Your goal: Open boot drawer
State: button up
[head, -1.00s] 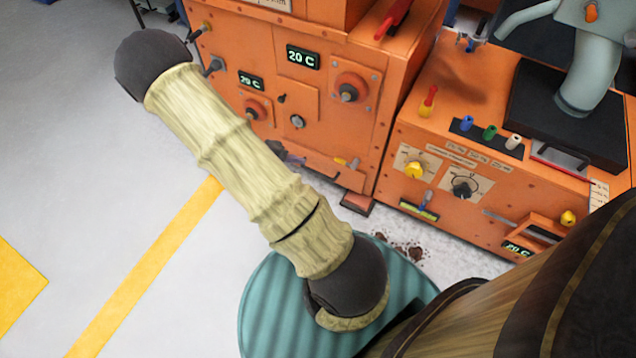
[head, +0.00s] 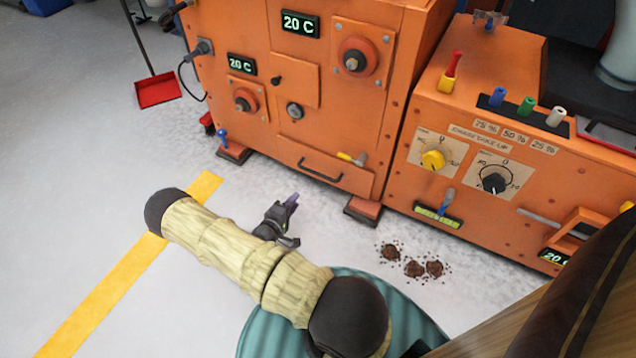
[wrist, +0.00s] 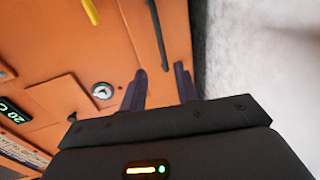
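The boot drawer (head: 312,180) is a low orange front at the foot of the left orange machine, and looks closed. Its black bar handle (head: 320,170) runs across it, with a yellow-tipped latch lever (head: 350,158) at the upper right. My gripper (head: 291,220) is below and in front of the drawer, apart from the handle. In the wrist view my gripper (wrist: 160,85) has its two dark fingers spread with nothing between them. The handle (wrist: 158,35) lies beyond the gap between the fingers, and the yellow lever (wrist: 91,12) is at the top.
Dark brown spill piles (head: 414,268) lie on the floor to the right. The right orange machine (head: 480,210) stands close beside the left one. Machine feet (head: 362,209) flank the drawer. A red dustpan (head: 157,90) is at the back left. The floor before the drawer is clear.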

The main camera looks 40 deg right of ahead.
dwell(0.3)
jog(key=b, duration=1)
send_near(318, 173)
jog(key=x, duration=0.6)
jog(key=f+x, duration=0.1)
jog(key=x, duration=0.2)
jog(key=shift+w+d, duration=0.3)
jog(key=shift+d, duration=0.25)
jog(key=shift+c, duration=0.4)
grip_shut()
